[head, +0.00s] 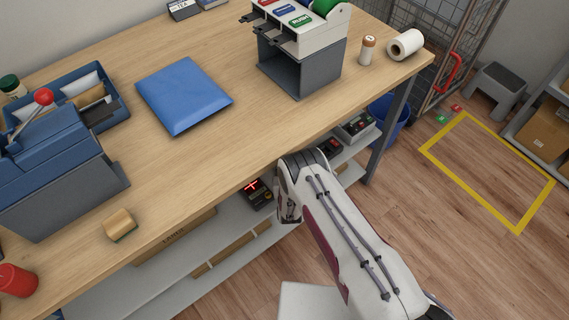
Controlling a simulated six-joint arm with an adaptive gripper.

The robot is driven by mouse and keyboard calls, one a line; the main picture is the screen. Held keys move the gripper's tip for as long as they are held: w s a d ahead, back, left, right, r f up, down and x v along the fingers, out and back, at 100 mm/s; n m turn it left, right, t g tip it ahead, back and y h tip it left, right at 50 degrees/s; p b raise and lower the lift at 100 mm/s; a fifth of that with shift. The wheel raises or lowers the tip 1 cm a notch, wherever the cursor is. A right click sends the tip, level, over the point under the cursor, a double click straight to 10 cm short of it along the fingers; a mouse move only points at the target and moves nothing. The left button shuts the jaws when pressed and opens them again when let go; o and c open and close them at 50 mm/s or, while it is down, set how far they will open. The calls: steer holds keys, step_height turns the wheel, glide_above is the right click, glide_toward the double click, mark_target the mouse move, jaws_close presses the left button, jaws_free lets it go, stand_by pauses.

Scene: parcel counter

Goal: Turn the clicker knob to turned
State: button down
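A small dark device with a lit red display (253,186) sits on the shelf under the counter. It has a small yellowish round part (267,195) on its right side; I cannot tell whether this is the clicker knob or how it is turned. Two more dark boxes with small controls stand further right on the shelf, one with a red part (331,147) and one with pale parts (355,125). My arm reaches up from the bottom right to the counter's front edge, just right of the lit device.
The wooden counter (200,165) overhangs the shelf. On it are a blue padded parcel (185,95), a blue machine with a red-knobbed lever (43,97), a stamp rack (300,65) and a tape roll (405,44). The floor at right inside the yellow outline (517,230) is clear.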

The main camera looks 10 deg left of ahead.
steer(key=c, duration=1.9)
jaws_free()
steer(key=shift+s, duration=0.2)
steer(key=v, duration=1.1)
steer(key=shift+s+r, duration=0.2)
steer(key=shift+s, duration=0.1)
steer(key=shift+d, duration=0.15)
steer(key=shift+w, duration=0.1)
steer(key=shift+c, duration=1.3)
